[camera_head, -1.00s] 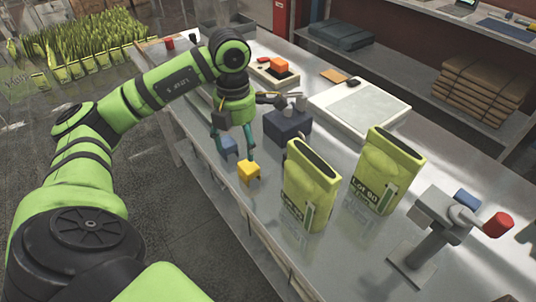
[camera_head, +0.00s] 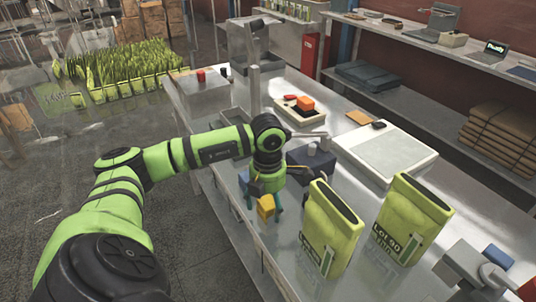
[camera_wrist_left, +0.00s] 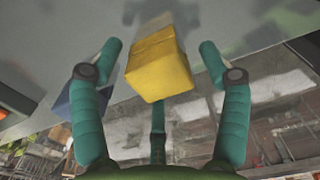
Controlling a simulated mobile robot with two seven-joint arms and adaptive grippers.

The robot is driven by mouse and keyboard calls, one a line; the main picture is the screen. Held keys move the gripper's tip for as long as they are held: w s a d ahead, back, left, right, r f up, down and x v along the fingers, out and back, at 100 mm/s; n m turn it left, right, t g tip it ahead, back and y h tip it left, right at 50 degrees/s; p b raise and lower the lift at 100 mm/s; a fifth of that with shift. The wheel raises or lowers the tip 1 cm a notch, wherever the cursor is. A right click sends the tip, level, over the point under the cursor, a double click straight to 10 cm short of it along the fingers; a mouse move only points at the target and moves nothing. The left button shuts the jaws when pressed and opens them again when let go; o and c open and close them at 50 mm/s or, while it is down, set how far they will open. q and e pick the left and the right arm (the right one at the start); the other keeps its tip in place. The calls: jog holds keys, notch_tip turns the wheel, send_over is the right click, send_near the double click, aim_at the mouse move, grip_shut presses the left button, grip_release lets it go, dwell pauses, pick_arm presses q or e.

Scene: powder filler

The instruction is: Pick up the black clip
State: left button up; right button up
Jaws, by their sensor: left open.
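A small black object (camera_head: 379,125) lies by the white flat-topped device; it is too small to tell whether it is the black clip. My left gripper (camera_head: 264,208) is open, low over the near table edge, by a yellow block (camera_head: 266,206). In the left wrist view the yellow block (camera_wrist_left: 158,70) shows between the spread fingers of my left gripper (camera_wrist_left: 158,48), with no visible grip on it. A blue block (camera_head: 243,180) is just left of the gripper and also shows in the left wrist view (camera_wrist_left: 72,105). My right gripper is not in view.
Two green bags (camera_head: 330,230) (camera_head: 410,222) stand right of the gripper. A dark blue-grey block (camera_head: 312,162) sits behind it. The white flat-topped device (camera_head: 385,152) is further back.

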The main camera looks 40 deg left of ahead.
pick_arm(q)
jog(key=c, duration=1)
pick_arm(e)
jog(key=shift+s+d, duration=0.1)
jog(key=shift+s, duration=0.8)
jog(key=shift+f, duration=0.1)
